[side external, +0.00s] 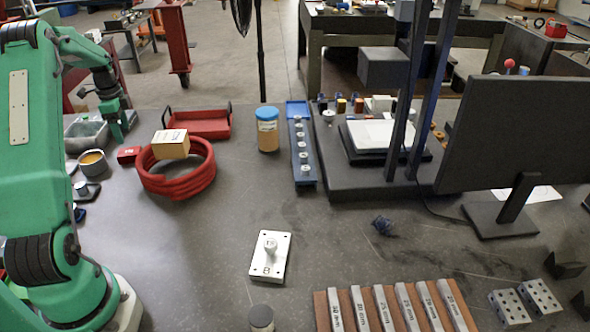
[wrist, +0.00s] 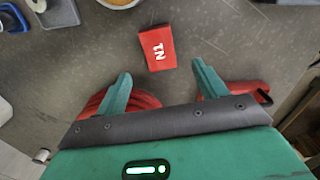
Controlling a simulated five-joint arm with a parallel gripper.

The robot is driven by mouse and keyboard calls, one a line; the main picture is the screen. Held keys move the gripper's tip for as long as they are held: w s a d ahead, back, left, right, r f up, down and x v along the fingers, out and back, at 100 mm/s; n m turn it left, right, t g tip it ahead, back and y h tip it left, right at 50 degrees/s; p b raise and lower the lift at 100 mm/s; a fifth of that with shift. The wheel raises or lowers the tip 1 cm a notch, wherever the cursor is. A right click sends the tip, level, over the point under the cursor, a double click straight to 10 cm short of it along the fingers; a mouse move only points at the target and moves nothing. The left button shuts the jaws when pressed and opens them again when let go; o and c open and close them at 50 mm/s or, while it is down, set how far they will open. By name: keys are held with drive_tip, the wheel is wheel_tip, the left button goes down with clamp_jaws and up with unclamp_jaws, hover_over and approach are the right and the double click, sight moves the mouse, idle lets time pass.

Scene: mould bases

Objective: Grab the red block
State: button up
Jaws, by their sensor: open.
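The red block (side external: 129,154) lies on the dark bench in the side external view, just left of a red coil. In the wrist view a red block (wrist: 157,47) with white lettering lies ahead of the fingertips, roughly in line with the space between them. My gripper (wrist: 161,74) is open and empty, with its two green fingers apart. In the side external view my gripper (side external: 122,130) hangs beside and behind the red block, close to it. I cannot tell its exact height above the bench.
The red coil (side external: 177,184) carries a cardboard box (side external: 171,144). A red tray (side external: 230,125) stands behind it. A grey bin (side external: 87,143) and an orange-filled pot (side external: 93,164) stand left of the block.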

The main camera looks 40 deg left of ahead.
sight(129, 151)
drive_tip(key=shift+f, duration=1.2)
drive_tip(key=shift+s+f, duration=0.15)
drive_tip(key=shift+f, duration=2.45)
drive_tip(key=c, duration=1.3)
drive_tip(key=shift+o, duration=0.2)
drive_tip(key=shift+a, duration=0.1)
drive_tip(key=shift+r, duration=0.1)
wheel_tip(129, 151, up, 10)
